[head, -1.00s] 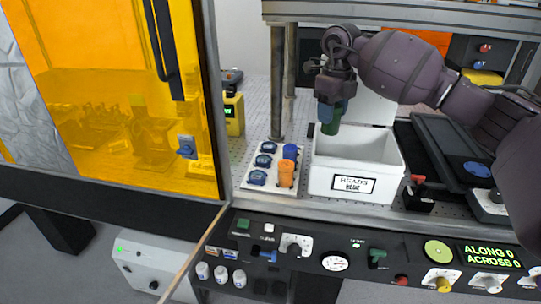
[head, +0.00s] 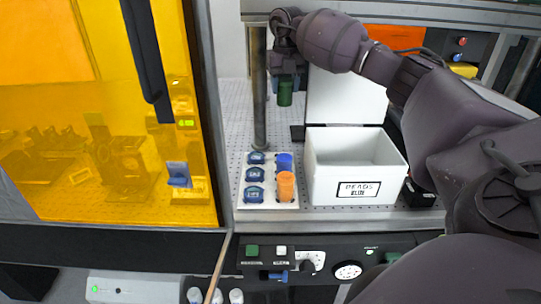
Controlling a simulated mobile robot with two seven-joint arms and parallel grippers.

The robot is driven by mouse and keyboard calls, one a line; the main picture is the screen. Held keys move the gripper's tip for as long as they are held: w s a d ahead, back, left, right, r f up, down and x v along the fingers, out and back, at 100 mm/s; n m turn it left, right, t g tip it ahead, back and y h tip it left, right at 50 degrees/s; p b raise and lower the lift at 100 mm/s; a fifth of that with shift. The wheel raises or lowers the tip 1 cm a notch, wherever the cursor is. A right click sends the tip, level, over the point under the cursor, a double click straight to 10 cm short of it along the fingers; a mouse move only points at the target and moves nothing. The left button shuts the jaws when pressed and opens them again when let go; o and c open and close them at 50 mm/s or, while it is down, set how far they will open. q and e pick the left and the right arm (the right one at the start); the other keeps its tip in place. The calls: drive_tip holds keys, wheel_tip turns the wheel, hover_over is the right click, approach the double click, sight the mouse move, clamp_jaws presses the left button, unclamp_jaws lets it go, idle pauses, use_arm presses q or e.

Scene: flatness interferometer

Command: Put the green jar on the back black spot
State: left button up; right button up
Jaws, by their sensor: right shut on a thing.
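The green jar (head: 286,94) hangs upright below my right gripper (head: 286,81), which is shut on it. It is in the air, above and behind the white tray (head: 240,202) and left of the box's raised lid. On the tray, a blue jar (head: 284,160) stands behind an orange jar (head: 286,188) in the right column. Several dark blue labelled pieces (head: 255,175) sit in the left column. I cannot clearly make out a bare black spot. My left gripper is not in view.
A white open box labelled beads (head: 358,190) stands right of the tray, its lid (head: 345,100) raised behind it. A metal post (head: 259,90) rises just left of the green jar. An orange-windowed enclosure (head: 110,130) fills the left. The perforated plate behind the tray looks clear.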

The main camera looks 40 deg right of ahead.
wheel_tip(320, 180, down, 20)
drive_tip(key=shift+s+r+p, duration=0.1)
drive_tip(key=shift+p, duration=0.35)
drive_tip(key=o, duration=0.9)
drive_tip(key=shift+o, duration=0.2)
wheel_tip(320, 180, up, 12)
drive_tip(key=shift+b, duration=0.4)
idle(0.5)
